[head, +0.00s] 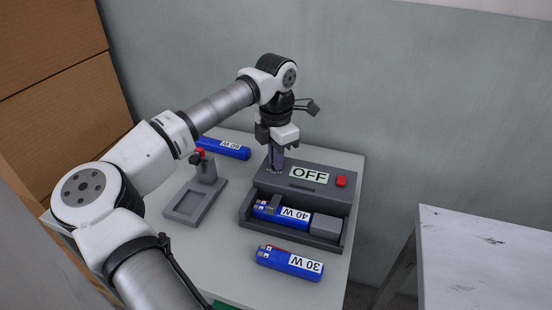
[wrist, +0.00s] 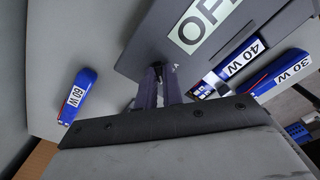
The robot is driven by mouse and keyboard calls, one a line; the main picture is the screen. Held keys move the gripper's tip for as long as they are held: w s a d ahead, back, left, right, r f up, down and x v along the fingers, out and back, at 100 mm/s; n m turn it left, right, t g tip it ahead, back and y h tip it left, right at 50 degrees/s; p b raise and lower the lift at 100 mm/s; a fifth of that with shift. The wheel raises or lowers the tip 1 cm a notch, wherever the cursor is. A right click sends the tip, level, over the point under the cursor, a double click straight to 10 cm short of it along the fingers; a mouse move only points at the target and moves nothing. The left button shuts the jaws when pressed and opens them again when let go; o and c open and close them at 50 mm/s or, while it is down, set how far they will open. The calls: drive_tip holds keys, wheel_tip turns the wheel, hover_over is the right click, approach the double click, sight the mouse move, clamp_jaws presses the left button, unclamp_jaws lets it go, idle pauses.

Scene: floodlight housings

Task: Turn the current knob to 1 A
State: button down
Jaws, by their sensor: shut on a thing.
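The grey charger unit (head: 325,170) stands on the table, with an OFF display (head: 309,176) and a red button (head: 341,181) on top. My gripper (head: 277,168) points down at the left end of its top face, shut on the current knob. The fingers hide the knob almost entirely, so its pointer and setting cannot be read. In the wrist view the fingers (wrist: 157,84) meet the unit's top beside a small dark mark, and part of the OFF display (wrist: 199,24) shows.
A blue 40 W pack (head: 282,214) lies in the unit's front bay. A 30 W pack (head: 290,263) lies in front, a 60 W pack (head: 226,148) behind left. A grey stand (head: 207,170) with a red top and shallow tray is left. A white table (head: 485,260) stands right.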

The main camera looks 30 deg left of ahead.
drive_tip(key=shift+m, duration=0.6)
drive_tip(key=c, duration=1.5)
unclamp_jaws()
drive_tip(key=shift+c, duration=0.2)
drive_tip(key=shift+r, duration=0.1)
wheel_tip(320, 180, up, 14)
drive_tip(key=shift+b, duration=0.35)
